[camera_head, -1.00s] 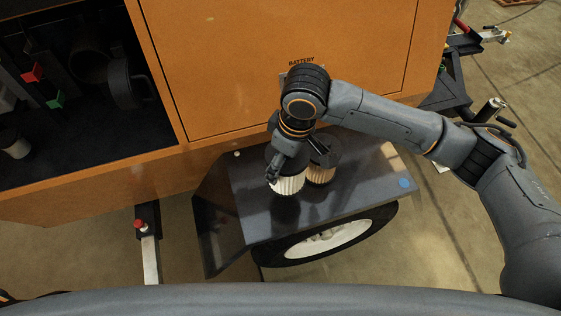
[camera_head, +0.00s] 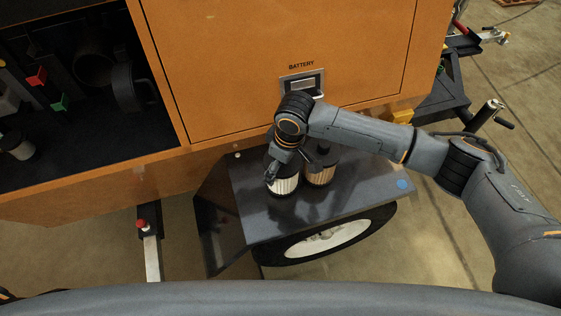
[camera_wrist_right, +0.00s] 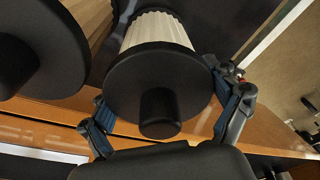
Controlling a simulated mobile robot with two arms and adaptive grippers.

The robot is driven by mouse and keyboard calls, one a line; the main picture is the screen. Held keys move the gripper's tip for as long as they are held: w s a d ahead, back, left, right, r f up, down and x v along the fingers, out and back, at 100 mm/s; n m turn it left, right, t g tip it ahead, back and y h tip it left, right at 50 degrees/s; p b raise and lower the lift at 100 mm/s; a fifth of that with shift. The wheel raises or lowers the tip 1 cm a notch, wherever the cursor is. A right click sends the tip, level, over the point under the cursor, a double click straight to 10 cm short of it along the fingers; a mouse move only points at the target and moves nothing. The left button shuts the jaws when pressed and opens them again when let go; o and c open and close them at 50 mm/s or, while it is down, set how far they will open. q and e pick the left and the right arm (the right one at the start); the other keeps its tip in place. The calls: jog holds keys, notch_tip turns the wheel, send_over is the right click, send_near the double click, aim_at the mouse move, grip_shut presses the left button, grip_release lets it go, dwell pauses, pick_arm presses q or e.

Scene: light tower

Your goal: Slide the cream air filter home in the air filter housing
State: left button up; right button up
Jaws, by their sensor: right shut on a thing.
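The cream air filter (camera_head: 285,186), pleated with a black end cap, is at the black fender top, beside a tan filter. In the right wrist view its cap (camera_wrist_right: 150,72) and black knob face me. My right gripper (camera_head: 272,172) is shut on the cap, with its blue-padded fingers (camera_wrist_right: 163,106) on either side. Whether the filter touches the fender is hard to tell. A dark round housing (camera_head: 92,72), which looks like the air filter housing, is in the open bay at upper left. A dark cylindrical part (camera_head: 128,88) is beside it. My left gripper is not in view.
The tan filter (camera_head: 320,172) stands close to the right of the cream one. An orange panel with a battery latch (camera_head: 302,85) rises behind. A capped pale cylinder (camera_head: 17,147) is in the bay.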

jog(key=shift+f, duration=0.15)
jog(key=o, duration=1.1)
jog(key=shift+f+b, duration=0.15)
jog(key=shift+b, duration=0.5)
jog(key=r, duration=0.4)
jog(key=d+r, duration=0.1)
jog(key=r, duration=0.4)
jog(key=s+r, duration=0.1)
jog(key=r, duration=0.4)
jog(key=shift+d, duration=0.35)
jog(key=shift+s, duration=0.1)
